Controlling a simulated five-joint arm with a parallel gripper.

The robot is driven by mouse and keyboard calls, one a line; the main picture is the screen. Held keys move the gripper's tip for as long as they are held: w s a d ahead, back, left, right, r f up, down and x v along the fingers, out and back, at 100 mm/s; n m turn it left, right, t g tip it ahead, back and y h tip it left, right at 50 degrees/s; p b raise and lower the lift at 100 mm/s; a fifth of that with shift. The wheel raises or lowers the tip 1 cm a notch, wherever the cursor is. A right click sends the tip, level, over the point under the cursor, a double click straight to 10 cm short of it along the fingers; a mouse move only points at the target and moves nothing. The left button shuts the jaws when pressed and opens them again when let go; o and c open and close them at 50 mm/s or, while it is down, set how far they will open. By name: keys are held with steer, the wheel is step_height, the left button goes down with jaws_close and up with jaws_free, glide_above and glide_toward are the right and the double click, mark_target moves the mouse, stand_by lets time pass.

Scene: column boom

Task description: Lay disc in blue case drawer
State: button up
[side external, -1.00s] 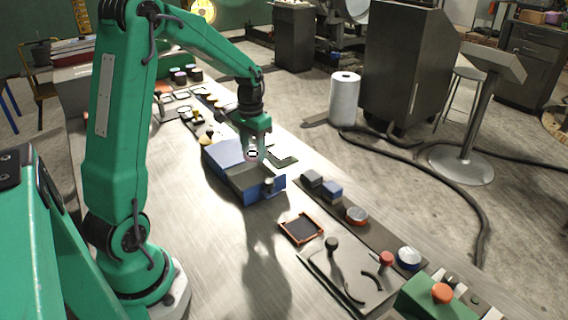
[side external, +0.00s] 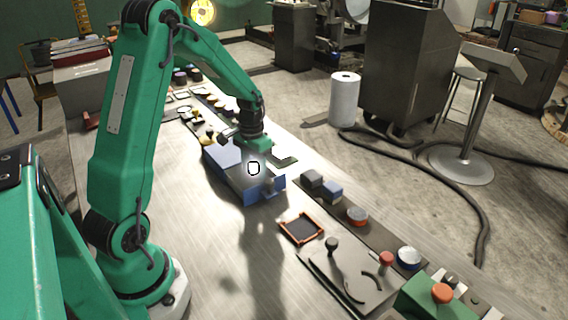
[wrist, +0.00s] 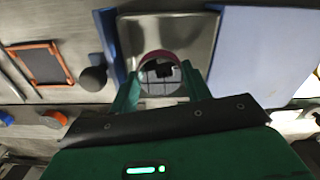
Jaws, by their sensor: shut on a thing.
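The blue case (side external: 222,153) lies on the bench, and it also fills the right of the wrist view (wrist: 262,60). Its drawer (side external: 243,186) is pulled out toward the front, with a dark round knob on the blue front panel; its bare grey floor shows in the wrist view (wrist: 190,28). My gripper (side external: 253,160) is shut on the disc (side external: 253,168), which looks tilted toward the side camera. In the wrist view the disc (wrist: 160,76) sits between the two green fingers, over the drawer's floor. I cannot tell whether it touches the drawer.
An orange-rimmed tray (side external: 300,229) lies in front of the drawer. Grey and blue blocks (side external: 331,190) and an orange-topped round piece (side external: 357,216) stand to the right. A plate with knobs (side external: 350,272) lies nearer. Small parts line the bench behind the case.

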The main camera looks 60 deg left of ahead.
mark_target(254, 168)
steer(key=shift+f, duration=1.85)
steer(key=shift+f, duration=0.1)
steer(key=o, duration=1)
step_height(254, 168, up, 12)
steer(key=shift+r, duration=0.1)
